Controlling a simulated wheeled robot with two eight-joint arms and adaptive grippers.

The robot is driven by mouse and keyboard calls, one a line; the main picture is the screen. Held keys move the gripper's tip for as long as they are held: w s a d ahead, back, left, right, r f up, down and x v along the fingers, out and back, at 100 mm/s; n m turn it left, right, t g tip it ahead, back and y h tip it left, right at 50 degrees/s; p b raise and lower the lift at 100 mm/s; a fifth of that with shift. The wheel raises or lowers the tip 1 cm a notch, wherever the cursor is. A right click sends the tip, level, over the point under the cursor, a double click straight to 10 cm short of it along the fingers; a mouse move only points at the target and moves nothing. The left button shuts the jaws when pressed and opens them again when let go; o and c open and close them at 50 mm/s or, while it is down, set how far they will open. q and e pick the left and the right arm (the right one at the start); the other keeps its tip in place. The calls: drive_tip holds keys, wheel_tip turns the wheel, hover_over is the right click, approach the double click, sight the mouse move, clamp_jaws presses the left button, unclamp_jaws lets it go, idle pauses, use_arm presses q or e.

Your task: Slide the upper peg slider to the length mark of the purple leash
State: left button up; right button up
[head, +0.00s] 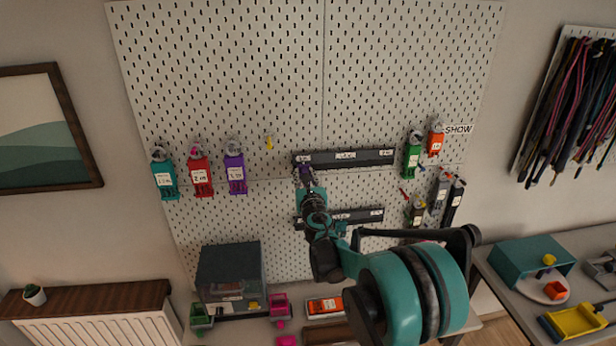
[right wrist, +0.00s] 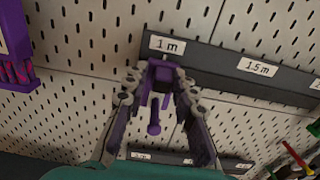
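The upper rail (head: 350,159) is a dark bar on the pegboard with white length labels. The right wrist view shows its "1 m" label (right wrist: 167,45) and "1.5 m" label (right wrist: 258,67). The purple upper peg slider (right wrist: 160,75) sits at the rail's left end, just below "1 m", with its peg pointing out. My right gripper (right wrist: 157,82) has a fingertip against each side of the slider; it also shows in the head view (head: 307,181). The purple leash (head: 235,172) hangs left of the rail; its tag is too small to read surely. My left gripper is out of view.
A lower rail (head: 355,215) is partly behind my right arm. Teal (head: 164,178) and red (head: 201,178) leashes hang at left; green (head: 411,160) and orange (head: 435,143) ones hang at right. A dark box (head: 229,272) stands below. The upper pegboard is clear.

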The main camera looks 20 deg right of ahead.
drive_tip(key=shift+o, duration=0.3)
drive_tip(key=shift+a, duration=0.15)
drive_tip(key=shift+s, duration=0.3)
drive_tip(key=v, duration=1.1)
drive_tip(key=shift+s+a, duration=0.2)
